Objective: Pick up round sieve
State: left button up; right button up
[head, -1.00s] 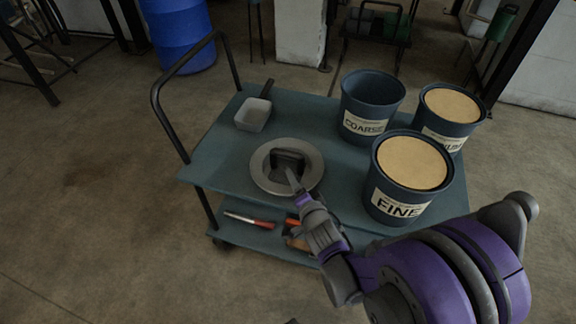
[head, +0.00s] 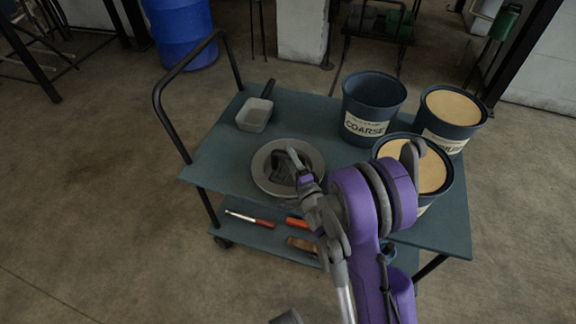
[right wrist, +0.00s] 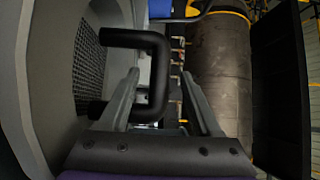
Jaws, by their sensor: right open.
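The round sieve (head: 261,177) lies on the trolley top in the head view, a grey ring with a dark inside. In the right wrist view its pale wall and mesh (right wrist: 88,70) fill the left side. A black bent handle (right wrist: 158,72) sticks out from it. My right gripper (head: 298,163) is over the sieve in the head view and hides part of it. In the right wrist view my right gripper (right wrist: 160,80) is open, with the handle's outer bar between its fingers. Contact cannot be told.
The blue trolley (head: 215,165) carries a grey scoop (head: 254,115) behind the sieve. The COARSE bucket (head: 370,100), the FINE bucket (head: 434,170) and another filled bucket (head: 453,105) stand at the right.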

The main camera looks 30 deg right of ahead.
jog(key=w, duration=0.4)
jog(key=shift+w+d, duration=0.25)
jog(key=shift+w, duration=0.05)
grip_shut()
dwell(1.1)
